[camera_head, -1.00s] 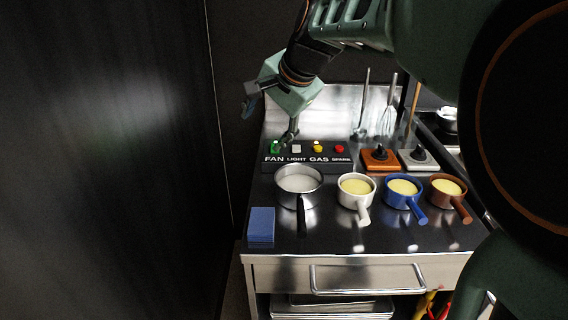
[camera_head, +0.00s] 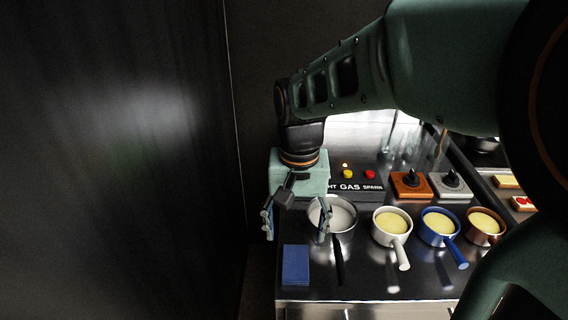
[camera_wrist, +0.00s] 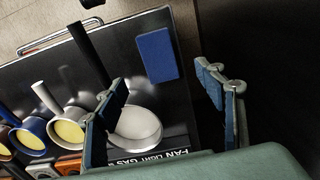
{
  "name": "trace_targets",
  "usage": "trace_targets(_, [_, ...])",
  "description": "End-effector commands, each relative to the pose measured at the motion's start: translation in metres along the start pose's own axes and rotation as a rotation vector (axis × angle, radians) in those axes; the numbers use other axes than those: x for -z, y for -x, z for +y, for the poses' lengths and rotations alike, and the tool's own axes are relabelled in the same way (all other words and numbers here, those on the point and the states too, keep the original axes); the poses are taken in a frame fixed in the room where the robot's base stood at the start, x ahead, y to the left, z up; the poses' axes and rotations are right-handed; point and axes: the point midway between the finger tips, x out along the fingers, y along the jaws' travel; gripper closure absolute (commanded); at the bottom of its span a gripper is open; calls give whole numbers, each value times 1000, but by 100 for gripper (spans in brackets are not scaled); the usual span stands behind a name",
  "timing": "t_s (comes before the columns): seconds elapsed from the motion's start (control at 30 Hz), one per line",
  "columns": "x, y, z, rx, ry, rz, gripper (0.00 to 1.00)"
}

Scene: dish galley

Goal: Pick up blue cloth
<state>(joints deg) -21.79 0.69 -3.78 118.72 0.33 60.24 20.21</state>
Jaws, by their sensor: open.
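The blue cloth (camera_head: 296,266) is a folded rectangular pad lying flat on the dark counter top, near its front left corner. It also shows in the wrist view (camera_wrist: 156,55), above the gap between my fingers. My gripper (camera_head: 296,228) is open and empty, fingers pointing down, above the counter's left side. In the head view its fingertips appear just behind the cloth and apart from it. In the wrist view my gripper (camera_wrist: 160,105) has its two blue-padded fingers spread wide, with nothing between them.
A steel pan (camera_head: 343,217) stands close to the cloth, partly behind my right finger. White (camera_head: 392,239), blue (camera_head: 440,241) and brown (camera_head: 485,239) pots of yellow contents stand to the right. A control panel (camera_head: 350,187) is behind. A dark wall (camera_head: 120,160) rises on the left.

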Motion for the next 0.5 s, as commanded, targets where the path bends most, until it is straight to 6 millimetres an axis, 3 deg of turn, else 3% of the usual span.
trace_targets(0.3, [-3,-46,3,-8,9,-8,36])
trace_targets(0.5, [-3,-61,3,-7,8,-8,36])
